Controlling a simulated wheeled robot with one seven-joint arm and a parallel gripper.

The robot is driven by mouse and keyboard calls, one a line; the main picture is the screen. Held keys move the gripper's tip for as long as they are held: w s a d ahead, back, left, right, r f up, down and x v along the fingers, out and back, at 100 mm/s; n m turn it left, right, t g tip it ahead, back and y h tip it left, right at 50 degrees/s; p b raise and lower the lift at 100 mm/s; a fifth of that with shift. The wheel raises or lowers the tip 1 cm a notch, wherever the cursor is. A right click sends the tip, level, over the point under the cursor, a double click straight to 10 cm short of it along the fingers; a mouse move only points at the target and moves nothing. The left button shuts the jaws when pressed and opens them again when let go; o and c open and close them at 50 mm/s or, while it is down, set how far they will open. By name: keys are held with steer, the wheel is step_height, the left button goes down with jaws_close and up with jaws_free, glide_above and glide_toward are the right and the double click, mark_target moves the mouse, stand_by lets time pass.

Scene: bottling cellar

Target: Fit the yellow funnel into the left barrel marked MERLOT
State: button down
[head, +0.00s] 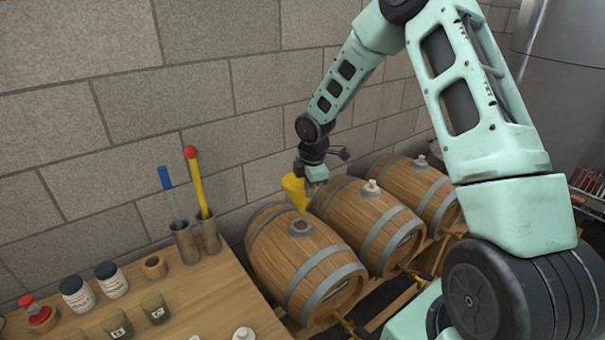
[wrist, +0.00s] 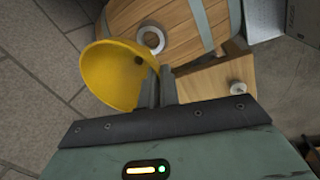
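The yellow funnel (head: 295,188) is held in my gripper (head: 312,176), above and a little behind the left barrel (head: 290,265). In the wrist view the fingers (wrist: 157,88) are shut on the edge of the funnel (wrist: 105,75), whose wide mouth faces the camera. The left barrel's open bung collar (head: 300,228) is clear of the funnel and appears as a grey ring (wrist: 151,40) on the barrel (wrist: 185,22) in the wrist view. The funnel's spout end is mostly hidden there. I cannot read a MERLOT mark in either view.
The middle barrel (head: 352,215) and right barrel (head: 405,182) have stoppers on top. A wooden table (head: 205,290) at left bears jars, cups and two metal holders with a blue-handled tool (head: 168,190) and a red-knobbed yellow one (head: 197,180). A block wall (head: 150,90) stands close behind.

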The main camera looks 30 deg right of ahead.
steer(key=shift+w+f, duration=0.1)
steer(key=shift+f, duration=0.1)
step_height(320, 180, down, 6)
steer(key=b, duration=0.5)
steer(key=shift+b, duration=0.3)
steer(key=shift+w+d+r+p, duration=0.1)
steer(key=shift+w+r+p, duration=0.1)
steer(key=shift+p, duration=0.35)
stand_by(0.9)
steer(key=shift+f+b, duration=1.3)
steer(key=shift+f, duration=0.8)
stand_by(1.1)
steer(key=c, duration=1.1)
jaws_free()
